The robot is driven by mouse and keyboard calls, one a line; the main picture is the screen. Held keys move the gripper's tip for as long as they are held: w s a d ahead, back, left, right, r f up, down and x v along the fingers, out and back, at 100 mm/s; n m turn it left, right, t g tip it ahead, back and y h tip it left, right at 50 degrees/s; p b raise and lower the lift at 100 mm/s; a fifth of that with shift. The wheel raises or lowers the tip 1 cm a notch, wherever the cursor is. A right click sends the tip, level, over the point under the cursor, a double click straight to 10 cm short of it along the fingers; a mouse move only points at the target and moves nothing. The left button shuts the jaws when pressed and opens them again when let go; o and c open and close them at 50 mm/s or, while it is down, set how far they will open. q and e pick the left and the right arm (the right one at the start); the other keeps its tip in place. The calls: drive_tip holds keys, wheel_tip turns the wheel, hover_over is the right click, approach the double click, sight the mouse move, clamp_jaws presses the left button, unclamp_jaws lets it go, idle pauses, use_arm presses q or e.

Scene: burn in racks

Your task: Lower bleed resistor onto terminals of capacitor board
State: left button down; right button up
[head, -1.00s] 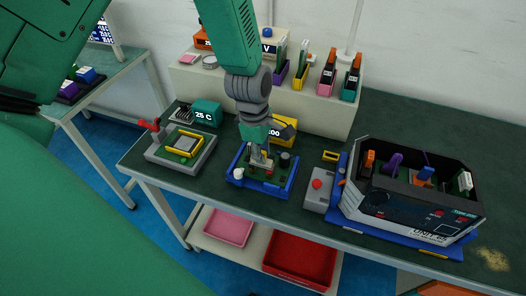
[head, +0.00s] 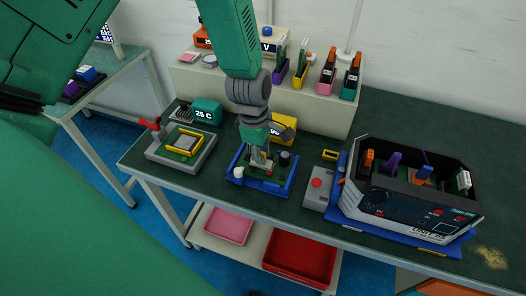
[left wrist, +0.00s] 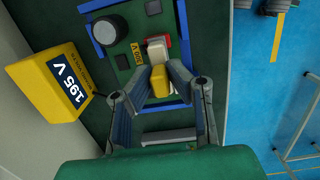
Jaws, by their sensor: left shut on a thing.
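The capacitor board (head: 275,186) is a green board in a blue frame on the bench, with a black round part and a white knob. It also shows in the left wrist view (left wrist: 106,66). My left gripper (head: 261,165) points down at the board. In the left wrist view its fingers (left wrist: 160,84) are shut on the bleed resistor (left wrist: 160,80), a small yellow block. The resistor is low over the board, beside a white part with a red edge. The terminals are not clear, and I cannot tell whether the resistor touches them. My right gripper is not in view.
A yellow meter (left wrist: 62,82) reading 195 V stands beside the board. A grey fixture (head: 182,150) with a red handle is at left. A grey box with a red button (head: 318,188) and a large open unit (head: 408,208) are at right. A raised shelf runs behind.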

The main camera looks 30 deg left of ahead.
use_arm(q)
drive_tip(key=c, duration=1.4)
unclamp_jaws()
